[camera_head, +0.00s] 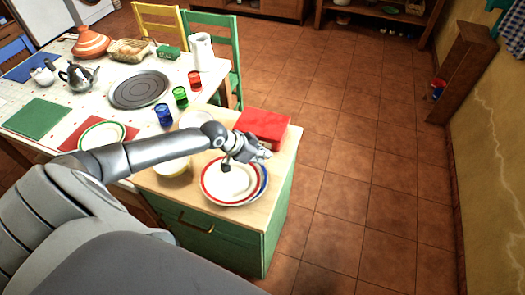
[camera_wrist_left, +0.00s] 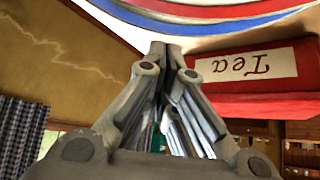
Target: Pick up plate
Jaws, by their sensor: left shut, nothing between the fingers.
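A stack of plates (camera_head: 229,184) with white centres and red and blue rims sits on the wooden top of the green cabinet. A plate rim (camera_wrist_left: 215,14) with blue and red bands crosses the top of the left wrist view. My left gripper (camera_head: 258,153) is at the far side of the stack, partly covering its back edge in the head view. In the left wrist view its fingers (camera_wrist_left: 172,50) are shut with nothing between them, close to the plate rim. I cannot tell whether they touch it. My right gripper is not in view.
A red tea box (camera_head: 263,125) stands just behind the plates and beside the gripper in the left wrist view (camera_wrist_left: 262,80). A yellowish bowl (camera_head: 173,168) is left of the plates, below my arm. Coloured glasses (camera_head: 180,96) stand behind. The floor at right is clear.

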